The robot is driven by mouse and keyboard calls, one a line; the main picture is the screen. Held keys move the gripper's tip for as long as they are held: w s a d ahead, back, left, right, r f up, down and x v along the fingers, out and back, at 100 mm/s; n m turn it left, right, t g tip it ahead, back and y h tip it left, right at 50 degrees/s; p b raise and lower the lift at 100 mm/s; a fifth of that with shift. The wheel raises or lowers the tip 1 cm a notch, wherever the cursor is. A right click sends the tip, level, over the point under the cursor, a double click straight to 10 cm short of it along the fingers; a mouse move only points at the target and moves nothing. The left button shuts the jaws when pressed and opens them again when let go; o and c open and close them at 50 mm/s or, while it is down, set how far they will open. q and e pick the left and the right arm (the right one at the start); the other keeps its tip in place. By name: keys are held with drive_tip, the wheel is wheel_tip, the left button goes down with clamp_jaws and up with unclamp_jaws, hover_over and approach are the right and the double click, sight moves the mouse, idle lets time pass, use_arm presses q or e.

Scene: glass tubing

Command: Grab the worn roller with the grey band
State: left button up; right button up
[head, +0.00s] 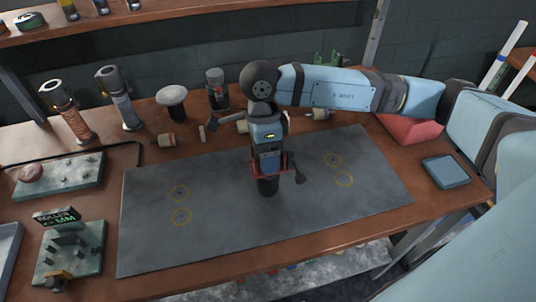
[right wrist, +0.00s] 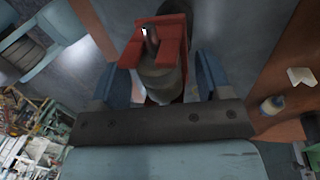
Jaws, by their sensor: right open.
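My right gripper (head: 268,168) points down over the middle of the mat. In the right wrist view its blue fingers (right wrist: 158,78) stand apart, either side of a dark grey cylinder (right wrist: 160,72) with red blocks (right wrist: 174,38). I cannot tell whether they touch it. My left gripper is out of view.
The dark mat (head: 150,235) has yellow rings and much free room. Tall cylinders (head: 68,110), a white-topped knob (head: 172,97) and a dark canister (head: 216,88) stand behind. A red block (head: 408,128) and blue tray (head: 445,172) are at right; a labelled fixture (head: 70,250) is at left.

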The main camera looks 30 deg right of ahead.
drive_tip(key=shift+c, duration=0.5)
drive_tip(key=c, duration=0.9)
drive_tip(key=shift+c, duration=0.2)
